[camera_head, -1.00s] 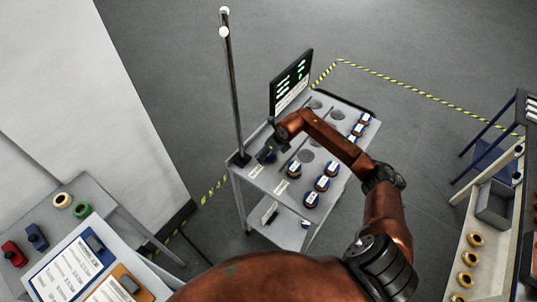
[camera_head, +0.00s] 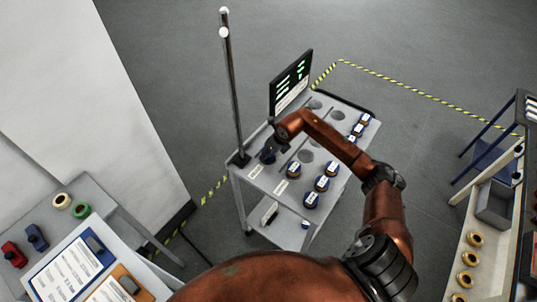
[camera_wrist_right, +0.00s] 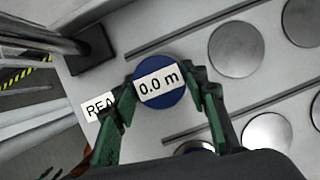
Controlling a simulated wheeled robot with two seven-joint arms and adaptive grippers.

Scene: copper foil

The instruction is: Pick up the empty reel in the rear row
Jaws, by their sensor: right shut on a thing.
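A blue reel (camera_wrist_right: 165,97) with a white "0.0 m" label sits between the fingers of my right gripper (camera_wrist_right: 163,82) in the right wrist view. The two fingers are shut on it from opposite sides. In the head view, my right gripper (camera_head: 275,143) is over the left end of the cart top, and the blue reel (camera_head: 267,157) shows just below it. I cannot tell whether the reel still touches the cart. My left gripper is not in view.
The grey cart (camera_head: 237,167) has round recesses (camera_wrist_right: 236,50), some empty, and several other labelled reels (camera_head: 322,183). A screen (camera_head: 291,82) and a pole (camera_head: 233,90) stand at its back and left. A shelf unit (camera_head: 490,225) is at right.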

